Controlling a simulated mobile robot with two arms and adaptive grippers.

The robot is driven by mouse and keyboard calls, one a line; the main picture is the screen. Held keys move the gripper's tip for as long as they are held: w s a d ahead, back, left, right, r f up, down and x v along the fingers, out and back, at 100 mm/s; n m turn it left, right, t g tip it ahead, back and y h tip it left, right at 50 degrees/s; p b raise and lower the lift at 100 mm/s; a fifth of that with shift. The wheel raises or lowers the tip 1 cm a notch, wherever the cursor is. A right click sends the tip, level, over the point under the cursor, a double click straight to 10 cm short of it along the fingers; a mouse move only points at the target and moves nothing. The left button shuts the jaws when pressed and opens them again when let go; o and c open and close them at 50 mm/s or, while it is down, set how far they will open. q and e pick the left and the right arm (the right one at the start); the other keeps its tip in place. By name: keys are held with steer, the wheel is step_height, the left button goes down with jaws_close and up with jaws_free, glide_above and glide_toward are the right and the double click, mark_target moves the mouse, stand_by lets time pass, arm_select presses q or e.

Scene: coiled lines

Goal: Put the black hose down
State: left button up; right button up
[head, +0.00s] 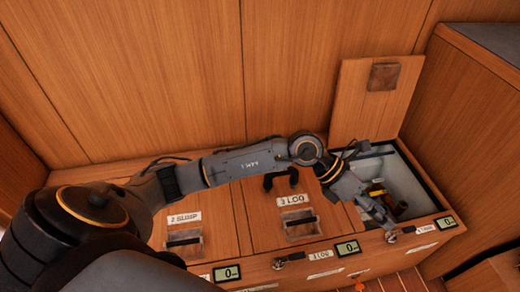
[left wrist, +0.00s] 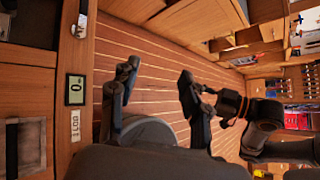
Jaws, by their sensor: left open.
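My left gripper (head: 388,222) reaches over the front edge of the open bin (head: 425,203) at the right of the bench. In the left wrist view its two fingers (left wrist: 157,82) are spread apart, with only floor planks visible between them. It holds nothing that I can see. A small dark curved piece (head: 280,179) lies on the middle lid behind my forearm; it may be the black hose, but I cannot tell. My arm hides part of the bench top.
The open bin's wooden lid (head: 375,98) stands raised behind it. Yellow and brown items (head: 378,189) lie inside the bin. The closed middle lid (head: 262,222) has a recessed latch. Small displays (head: 347,248) line the bench front.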

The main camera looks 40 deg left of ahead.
arm_select(q)
step_height(320, 180, up, 13)
steer(key=d+n+t+h, duration=0.3)
steer(key=n+t+h, duration=0.4)
steer(key=n, duration=0.2)
steer(key=w+a+n+t+y, duration=0.4)
steer(key=a+n+t+y, duration=0.65)
steer(key=n, duration=0.75)
steer(key=s+a+f+n+g+y, duration=0.4)
steer(key=a+f+n+y, duration=0.4)
steer(key=a+f+n, duration=0.35)
steer(key=s+f+n+g, duration=0.4)
steer(key=s+f+g, duration=0.6)
steer(key=s+f, duration=0.4)
steer(key=s, duration=0.3)
steer(key=shift+s, duration=0.35)
steer(key=shift+h, duration=0.25)
